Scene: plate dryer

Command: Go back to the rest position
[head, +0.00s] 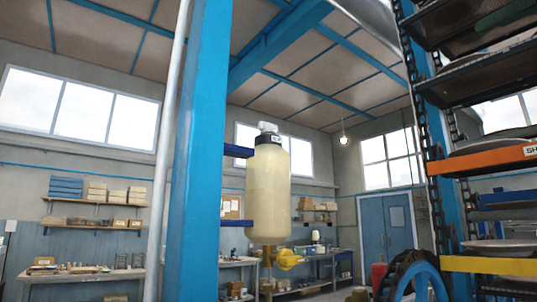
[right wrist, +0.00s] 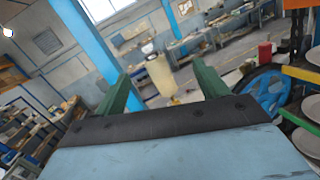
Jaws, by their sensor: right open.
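My right gripper (right wrist: 161,72) shows in the right wrist view with its two green fingers wide apart and nothing between them. The background behind the gap includes a pale tank, which looks well beyond the fingers. Neither gripper shows in the head view, and my left gripper is in no view. The plate dryer (head: 436,150) stands at the right of the head view, with plates (head: 492,247) on its tiers. Part of it also shows at the right edge of the right wrist view, with plates (right wrist: 307,142) on it.
A blue column (head: 203,150) rises in the head view, with a cream tank (head: 268,190) with a yellow valve (head: 290,259) beside it. A blue wheel (right wrist: 262,92) is near the dryer. Workbenches (head: 75,283) and wall shelves (head: 95,228) line the back. Open space surrounds the right fingers.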

